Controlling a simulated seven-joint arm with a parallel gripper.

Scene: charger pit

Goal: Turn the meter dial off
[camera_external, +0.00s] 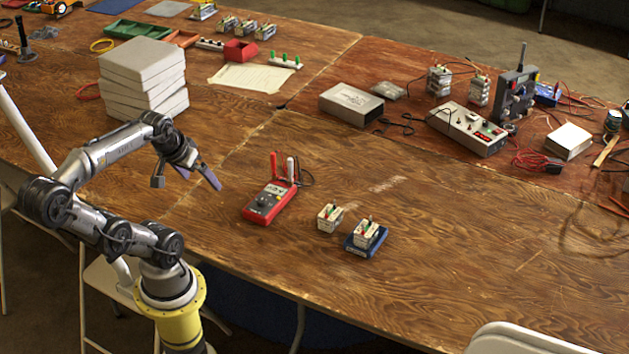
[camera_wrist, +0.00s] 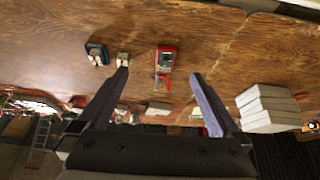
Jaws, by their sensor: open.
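A red meter (camera_external: 270,203) with a dark round dial (camera_external: 263,199) lies on the wooden table, to the right of my gripper in the external view. Red and white probes stand up at its far end. The meter also shows in the wrist view (camera_wrist: 165,58), between and beyond the two fingers. The dial's setting is too small to read. My gripper (camera_external: 184,181) is open and empty, held above the table and apart from the meter. Its two fingers spread wide in the wrist view (camera_wrist: 165,82).
Two battery-like blocks, one bare (camera_external: 329,218) and one on a blue base (camera_external: 364,238), stand right of the meter. A stack of white boxes (camera_external: 145,78) stands behind my arm. A grey box (camera_external: 351,103) and a control unit (camera_external: 467,128) lie further back. The table's front right is clear.

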